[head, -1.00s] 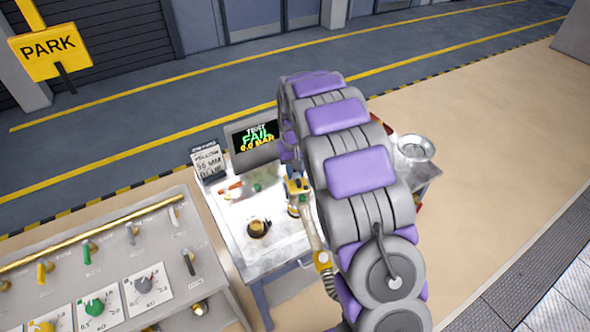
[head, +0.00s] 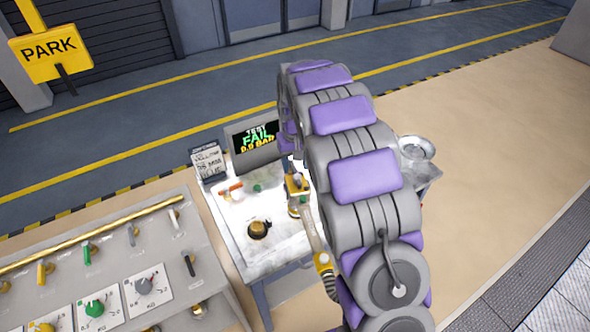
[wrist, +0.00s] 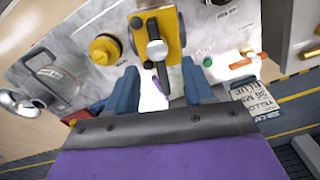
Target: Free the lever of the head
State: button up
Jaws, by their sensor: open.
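The head, a yellow block (wrist: 172,38), sits at the top middle of the wrist view. Its lever (wrist: 153,32) is a dark bar with a grey round middle, lying along the block's face. The yellow block also shows in the head view (head: 298,184), beside my arm. My gripper (wrist: 163,90) has two blue-grey fingers set wide apart, with nothing held between them. The fingers are just below the block in the picture, and I see no contact with the lever. In the head view my arm hides the gripper.
A yellow round cap (wrist: 105,48) is left of the block. A white part with an orange-red handle (wrist: 240,65) is to the right. A metal bowl (head: 416,150) stands right of my arm; a valve panel (head: 110,265) stands left.

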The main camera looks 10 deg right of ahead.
aim_at(295, 172)
notch_tip(295, 172, up, 13)
jog(key=shift+r+p, duration=0.2)
jog(key=shift+p, duration=0.1)
dwell(0.4)
jog(key=s+f+b, duration=0.2)
jog(key=s+f, duration=0.1)
jog(key=s, duration=1.1)
jog(key=s+f+g+b, duration=0.1)
jog(key=s+f+b, duration=0.1)
jog(key=s, duration=1.3)
jog(key=s+f+b, duration=0.3)
jog(key=s+f, duration=0.1)
jog(key=s, duration=1)
jog(key=shift+s+f+g, duration=0.25)
jog(key=shift+s+g, duration=0.05)
jog(key=shift+g, duration=0.1)
